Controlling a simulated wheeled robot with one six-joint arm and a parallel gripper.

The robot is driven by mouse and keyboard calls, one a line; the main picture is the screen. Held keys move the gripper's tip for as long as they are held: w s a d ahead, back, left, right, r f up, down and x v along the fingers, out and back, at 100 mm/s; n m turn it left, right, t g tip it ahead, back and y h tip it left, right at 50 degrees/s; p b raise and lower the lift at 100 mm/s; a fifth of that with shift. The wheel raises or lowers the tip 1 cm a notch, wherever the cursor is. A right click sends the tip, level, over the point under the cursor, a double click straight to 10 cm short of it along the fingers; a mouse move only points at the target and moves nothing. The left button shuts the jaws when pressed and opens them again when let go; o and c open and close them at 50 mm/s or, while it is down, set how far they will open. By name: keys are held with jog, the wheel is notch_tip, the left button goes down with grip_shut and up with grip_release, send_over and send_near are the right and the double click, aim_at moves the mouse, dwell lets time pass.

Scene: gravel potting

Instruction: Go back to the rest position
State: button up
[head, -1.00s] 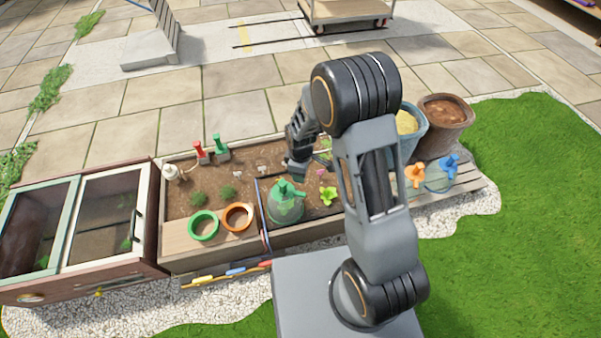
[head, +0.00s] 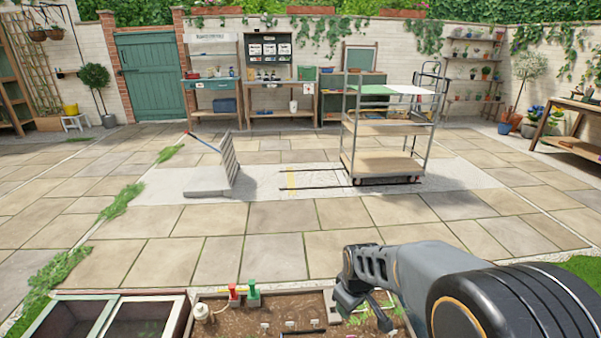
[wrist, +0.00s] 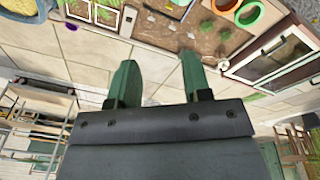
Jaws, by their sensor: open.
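My gripper (wrist: 155,82) is open and empty in the wrist view, its two green fingers apart with paving showing between them. In the head view my gripper (head: 365,308) is at the end of my arm at lower right, above the planter bed. The planter bed (head: 290,308) holds brown soil and shows only in part at the bottom edge. A red-handled item (head: 233,291) and a green-handled item (head: 252,290) stand at its back edge.
A cold frame (head: 110,312) adjoins the bed at left. Paving (head: 200,225) beyond is mostly clear. A wheeled trolley (head: 385,135) and a tilted slatted grey object (head: 225,165) stand on it. A green door (head: 150,76) and workbenches line the back wall.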

jog(key=s+d+r+m+p, duration=0.1)
jog(key=s+r+m+p, duration=0.1)
jog(key=r, duration=0.7)
jog(key=s+d+r+m+t+p, duration=0.1)
jog(key=s+r+m+p, duration=0.2)
jog(key=s+r+p, duration=0.2)
jog(key=s+d+r+m+t+p, duration=0.1)
jog(key=s+r+p, duration=0.3)
jog(key=r, duration=0.9)
jog(key=m+p, duration=0.1)
jog(key=p, duration=0.2)
jog(key=shift+s+d+r+m, duration=0.15)
jog(key=shift+d+r+m, duration=0.15)
jog(key=shift+d+r, duration=0.05)
